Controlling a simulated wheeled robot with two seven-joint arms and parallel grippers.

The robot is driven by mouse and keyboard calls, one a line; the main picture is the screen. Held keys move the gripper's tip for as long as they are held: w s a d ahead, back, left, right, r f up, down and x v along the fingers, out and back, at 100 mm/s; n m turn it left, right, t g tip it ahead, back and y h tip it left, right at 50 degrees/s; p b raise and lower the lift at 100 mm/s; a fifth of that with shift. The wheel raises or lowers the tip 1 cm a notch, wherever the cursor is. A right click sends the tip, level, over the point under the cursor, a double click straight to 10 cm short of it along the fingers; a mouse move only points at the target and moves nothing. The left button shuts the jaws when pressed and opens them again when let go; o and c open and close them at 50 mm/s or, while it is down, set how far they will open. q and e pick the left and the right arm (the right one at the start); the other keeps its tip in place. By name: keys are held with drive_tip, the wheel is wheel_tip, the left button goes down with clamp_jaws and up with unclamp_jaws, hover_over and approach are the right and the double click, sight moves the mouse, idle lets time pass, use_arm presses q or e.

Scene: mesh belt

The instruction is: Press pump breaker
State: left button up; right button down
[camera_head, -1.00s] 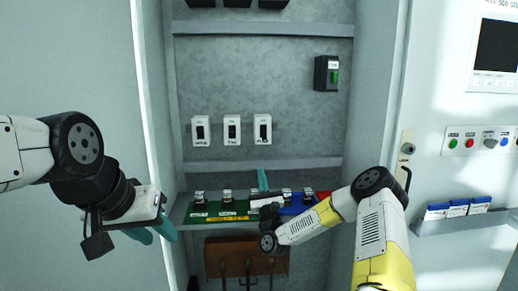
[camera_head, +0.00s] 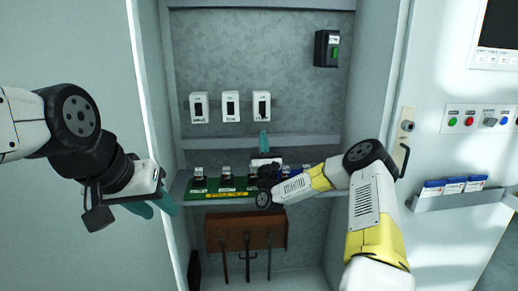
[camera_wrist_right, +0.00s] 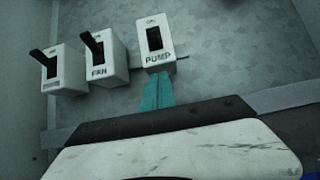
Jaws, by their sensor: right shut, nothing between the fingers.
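The pump breaker (camera_wrist_right: 155,42) is a white box with a dark switch slot, labelled PUMP, on the cabinet's back wall. It is the rightmost of three breakers and also shows in the head view (camera_head: 261,106). My right gripper (camera_wrist_right: 158,92) is shut and empty. Its teal fingertips are just below the pump breaker in the right wrist view; whether they touch it I cannot tell. They also show in the head view (camera_head: 264,141). My left gripper (camera_head: 153,207) hangs open and empty at the left, outside the cabinet.
The fan breaker (camera_wrist_right: 103,57) and another breaker (camera_wrist_right: 64,72) stand left of the pump breaker, levers jutting out. A rail (camera_head: 215,142) runs below them. A dark box with a green button (camera_head: 327,48) is at upper right.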

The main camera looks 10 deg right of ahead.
sight(263, 113)
drive_tip(key=r, duration=0.5)
drive_tip(key=shift+w+r, duration=0.2)
drive_tip(key=shift+w, duration=0.1)
